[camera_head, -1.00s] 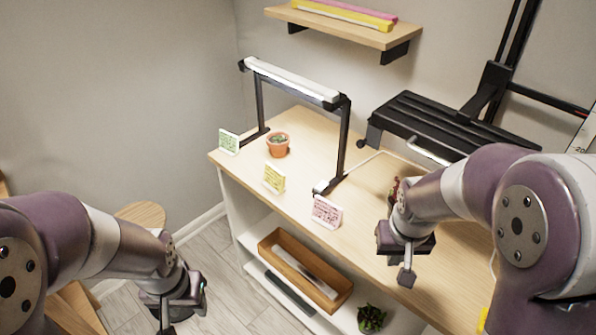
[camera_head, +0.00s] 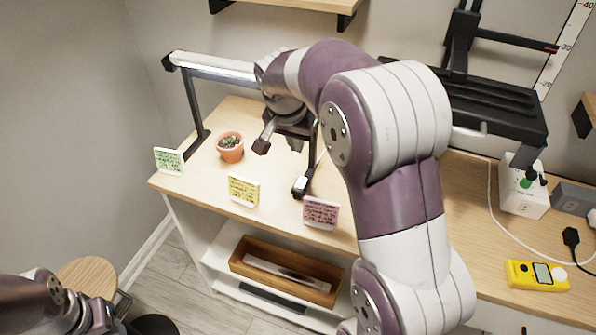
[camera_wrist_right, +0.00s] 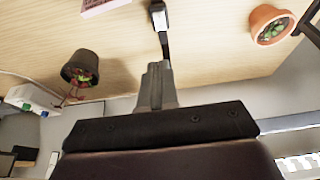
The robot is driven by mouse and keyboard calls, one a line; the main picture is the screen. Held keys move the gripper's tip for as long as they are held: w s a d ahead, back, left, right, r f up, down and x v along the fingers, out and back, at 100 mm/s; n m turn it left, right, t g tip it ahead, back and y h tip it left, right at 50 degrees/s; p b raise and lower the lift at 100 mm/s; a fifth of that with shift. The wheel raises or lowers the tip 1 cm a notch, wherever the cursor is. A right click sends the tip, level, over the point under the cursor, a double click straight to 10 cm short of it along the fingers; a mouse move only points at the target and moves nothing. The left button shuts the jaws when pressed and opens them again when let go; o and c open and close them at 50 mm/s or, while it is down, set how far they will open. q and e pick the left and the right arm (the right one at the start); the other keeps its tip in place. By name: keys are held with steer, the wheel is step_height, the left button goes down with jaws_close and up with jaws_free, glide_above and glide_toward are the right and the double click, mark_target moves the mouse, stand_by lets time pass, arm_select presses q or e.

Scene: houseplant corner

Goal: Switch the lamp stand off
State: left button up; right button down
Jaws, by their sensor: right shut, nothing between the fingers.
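The lamp stand has a white light bar (camera_head: 215,68) on a black frame. Its near foot (camera_head: 302,186), with a small pale block at its front end, rests on the wooden tabletop. My right gripper (camera_head: 262,145) is shut and empty, above the table, left of the near leg and beneath the bar. The right arm hides the bar's right end and part of that leg. In the right wrist view the shut fingers (camera_wrist_right: 157,72) point toward the foot (camera_wrist_right: 158,15), apparently apart from it. My left gripper (camera_head: 98,318) is low at the left, its jaws unclear.
A terracotta pot (camera_head: 230,147) stands between the lamp legs. Green (camera_head: 169,161), yellow (camera_head: 243,190) and pink (camera_head: 321,212) cards line the front edge. A dark pot (camera_wrist_right: 80,68) shows in the wrist view. A yellow meter (camera_head: 537,275) and white box (camera_head: 523,187) are at right.

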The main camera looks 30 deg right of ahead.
mark_target(304, 179)
steer(key=shift+w+a+f, duration=0.1)
steer(key=shift+w, duration=0.05)
steer(key=x, duration=1.3)
steer(key=shift+s+a+b, duration=0.1)
steer(key=shift+s+b, duration=0.15)
steer(key=shift+b, duration=0.1)
steer(key=shift+f, duration=0.5)
